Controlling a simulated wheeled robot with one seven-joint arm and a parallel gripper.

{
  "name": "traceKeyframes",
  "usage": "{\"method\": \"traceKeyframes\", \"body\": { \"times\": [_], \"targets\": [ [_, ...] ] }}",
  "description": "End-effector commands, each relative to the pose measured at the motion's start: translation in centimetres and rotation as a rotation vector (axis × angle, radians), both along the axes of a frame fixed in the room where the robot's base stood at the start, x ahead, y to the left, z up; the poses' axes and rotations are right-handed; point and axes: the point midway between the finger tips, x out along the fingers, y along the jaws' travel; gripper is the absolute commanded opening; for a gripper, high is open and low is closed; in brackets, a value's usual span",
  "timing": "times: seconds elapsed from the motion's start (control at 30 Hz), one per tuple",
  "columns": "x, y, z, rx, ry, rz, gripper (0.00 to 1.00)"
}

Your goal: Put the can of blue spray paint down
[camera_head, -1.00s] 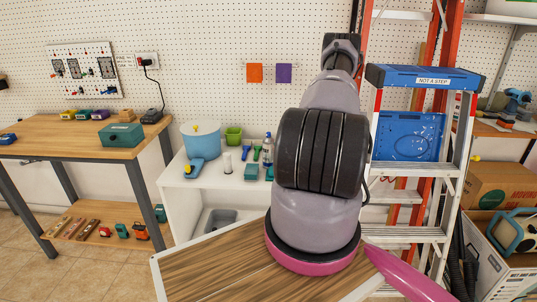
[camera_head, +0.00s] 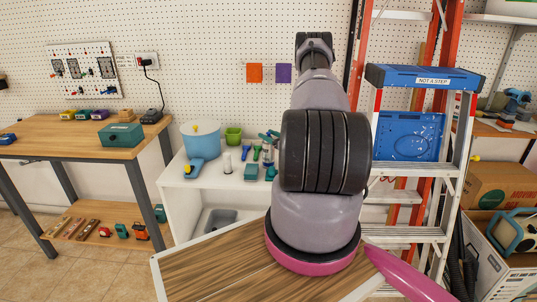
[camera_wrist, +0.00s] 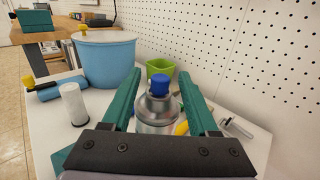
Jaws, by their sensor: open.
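The spray can (camera_wrist: 156,110), silver with a blue cap, stands upright on a white counter (camera_wrist: 50,148) in the wrist view. My gripper (camera_wrist: 160,75) is open, with one teal finger on each side of the can. Whether either finger touches the can is unclear. The can's lower part is hidden behind my gripper's dark body. In the head view the can (camera_head: 267,154) shows only in part beside my arm, with teal finger parts near its top.
A blue bucket (camera_wrist: 105,58), a white cylinder (camera_wrist: 73,104) and a green pot (camera_wrist: 160,68) stand near the can. A pegboard wall (camera_wrist: 270,60) rises close on the right. A stepladder (camera_head: 420,78) stands right of my arm. A wooden workbench (camera_head: 75,135) is at left.

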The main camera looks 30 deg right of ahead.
Motion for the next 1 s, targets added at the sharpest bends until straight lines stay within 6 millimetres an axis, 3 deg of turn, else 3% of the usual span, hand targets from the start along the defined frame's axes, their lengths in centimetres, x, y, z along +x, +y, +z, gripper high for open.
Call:
{"method": "traceKeyframes", "body": {
  "times": [0.03, 0.07, 0.2, 1.0],
  "targets": [
    [-0.01, 0.0, 0.0, 0.0, 0.0, 0.0, 0.6],
    [-0.02, 0.0, 0.0, 0.0, 0.0, 0.0, 0.52],
    [-0.03, -0.01, 0.0, 0.0, 0.0, 0.0, 0.0],
    [-0.04, -0.04, 0.0, -0.001, 0.0, 0.0, 0.0]
  ]
}}
